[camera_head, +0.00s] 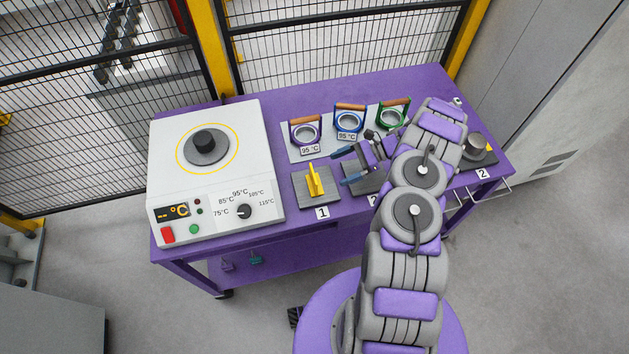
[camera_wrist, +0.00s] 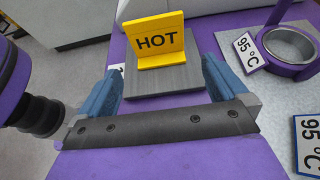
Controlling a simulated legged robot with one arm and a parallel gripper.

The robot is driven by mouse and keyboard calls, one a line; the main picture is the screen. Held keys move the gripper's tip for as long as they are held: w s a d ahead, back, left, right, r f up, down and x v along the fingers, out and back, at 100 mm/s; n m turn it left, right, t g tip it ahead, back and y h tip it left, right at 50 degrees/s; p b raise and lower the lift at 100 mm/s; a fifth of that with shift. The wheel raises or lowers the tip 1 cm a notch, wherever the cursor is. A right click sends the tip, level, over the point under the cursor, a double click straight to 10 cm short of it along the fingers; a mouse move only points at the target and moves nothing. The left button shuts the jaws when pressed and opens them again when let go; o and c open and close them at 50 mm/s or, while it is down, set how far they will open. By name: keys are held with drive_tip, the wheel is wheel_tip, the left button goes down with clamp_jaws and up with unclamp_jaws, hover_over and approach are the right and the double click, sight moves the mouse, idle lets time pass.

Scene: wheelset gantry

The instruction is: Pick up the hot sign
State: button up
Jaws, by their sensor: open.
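The hot sign (camera_wrist: 158,42) is a yellow upright plate on a foot with "HOT" in black letters. It stands on a grey square pad (camera_wrist: 166,80) in the wrist view. In the head view the hot sign (camera_head: 314,181) shows edge-on on the pad marked 1. My gripper (camera_wrist: 163,85) is open and empty, with its blue fingers spread to either side and the sign between and beyond them. In the head view my gripper (camera_head: 341,167) points left toward the sign, apart from it. The sign's far side is hidden in the wrist view.
A white heater box (camera_head: 215,160) stands at the left of the purple table (camera_head: 370,88). Ring holders with purple (camera_head: 304,132), blue (camera_head: 349,120) and green (camera_head: 393,114) frames stand behind the sign. More pads sit to the right, partly behind my arm. A mesh fence closes the back.

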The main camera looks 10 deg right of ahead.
sight(314, 181)
drive_tip(key=x, duration=0.5)
drive_tip(key=shift+a, duration=0.25)
drive_tip(key=shift+s+f+b+x, duration=0.15)
drive_tip(key=shift+b+x, duration=0.1)
drive_tip(key=shift+x, duration=0.9)
drive_tip(key=shift+s+f+b+x, duration=0.15)
drive_tip(key=shift+b+x, duration=0.1)
drive_tip(key=shift+x, duration=0.85)
drive_tip(key=shift+w+a+f, duration=0.15)
drive_tip(key=shift+a, duration=0.2)
drive_tip(key=shift+c, duration=0.3)
drive_tip(key=shift+d, duration=0.1)
drive_tip(key=c, duration=0.6)
